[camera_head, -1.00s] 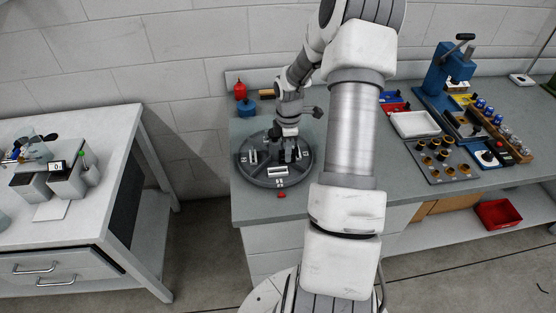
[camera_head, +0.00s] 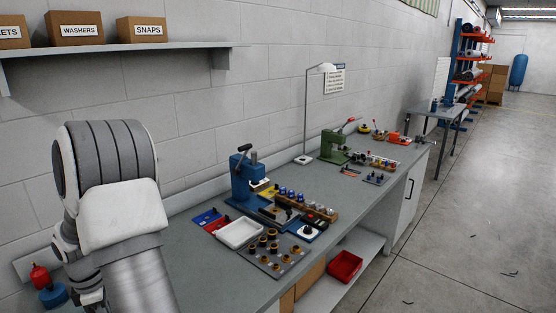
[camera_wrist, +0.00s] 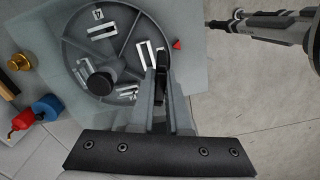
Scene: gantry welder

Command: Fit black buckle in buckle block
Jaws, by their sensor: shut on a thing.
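In the wrist view my gripper (camera_wrist: 161,82) is shut on a dark, narrow piece (camera_wrist: 162,62), which appears to be the black buckle. The fingers hide much of it. They show over the right edge of a round grey divided tray (camera_wrist: 72,48); I cannot tell the height. Silvery buckles lie in the tray, one at the top (camera_wrist: 102,31) and one just left of the fingers (camera_wrist: 147,57). In the head view only my arm shows at the left, not the fingertips. I cannot tell which bench item is the buckle block.
On the bench stand a blue press (camera_head: 243,182), a green press (camera_head: 333,146), a white tray (camera_head: 238,243) and a plate of brass-and-black cylinders (camera_head: 255,258). A red bin (camera_head: 345,267) sits on the shelf below. A red-and-blue container (camera_head: 48,291) stands at lower left.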

